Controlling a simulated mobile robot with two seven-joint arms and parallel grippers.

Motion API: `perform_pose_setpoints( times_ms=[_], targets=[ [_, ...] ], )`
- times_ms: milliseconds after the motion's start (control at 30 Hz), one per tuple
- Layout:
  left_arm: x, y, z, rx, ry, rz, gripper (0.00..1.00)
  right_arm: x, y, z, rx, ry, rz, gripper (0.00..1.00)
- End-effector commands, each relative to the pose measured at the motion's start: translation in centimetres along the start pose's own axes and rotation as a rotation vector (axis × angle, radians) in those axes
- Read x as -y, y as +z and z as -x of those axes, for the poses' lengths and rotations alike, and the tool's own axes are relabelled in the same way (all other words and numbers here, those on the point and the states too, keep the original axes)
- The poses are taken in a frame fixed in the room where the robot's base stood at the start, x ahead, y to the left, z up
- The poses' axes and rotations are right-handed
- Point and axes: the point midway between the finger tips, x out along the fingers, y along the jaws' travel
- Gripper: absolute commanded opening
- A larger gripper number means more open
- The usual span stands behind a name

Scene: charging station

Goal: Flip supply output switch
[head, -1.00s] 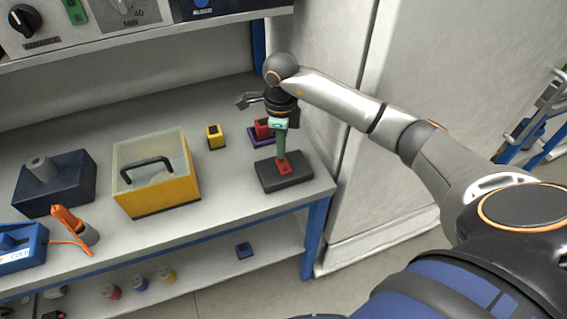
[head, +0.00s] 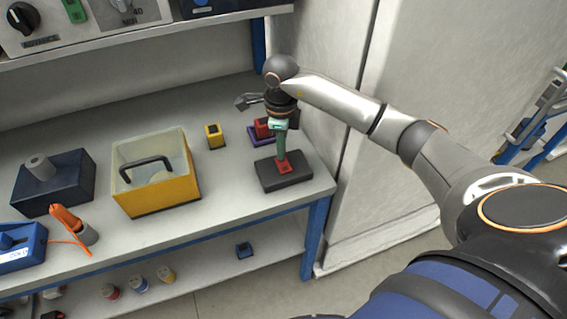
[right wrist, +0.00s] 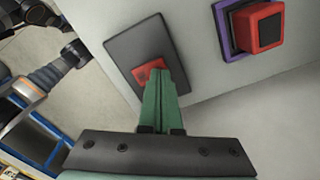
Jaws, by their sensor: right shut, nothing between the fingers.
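The switch is a small red rocker (head: 285,168) on a flat dark grey base (head: 288,184), near the front right corner of the bench. My right gripper (head: 281,157) points down over it with its green fingers shut and empty. The fingertips are at the red rocker, and in the right wrist view they cover part of the rocker (right wrist: 148,68) on its dark plate (right wrist: 124,48). I cannot tell whether they touch it or which way it is set. My left gripper is not in view.
A red block on a purple base (head: 264,129) stands just behind, also in the right wrist view (right wrist: 261,26). A yellow block (head: 214,136), a yellow box with a clear lid and black handle (head: 160,196) and a dark box (head: 60,190) stand left. A pale cabinet is close right.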

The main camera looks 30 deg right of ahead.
Motion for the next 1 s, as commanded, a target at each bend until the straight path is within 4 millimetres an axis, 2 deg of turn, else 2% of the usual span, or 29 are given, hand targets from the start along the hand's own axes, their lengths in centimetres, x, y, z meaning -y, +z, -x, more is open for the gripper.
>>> perform_pose_setpoints(
  times_ms=[800, 1000],
  targets=[
    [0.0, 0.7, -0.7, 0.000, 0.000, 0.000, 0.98, 0.0, 0.0, -1.3, 0.000, 0.000, -0.001, 0.00],
    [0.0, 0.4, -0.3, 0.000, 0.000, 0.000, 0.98, 0.0, 0.0, -0.7, 0.000, 0.000, 0.000, 0.00]
  ],
)
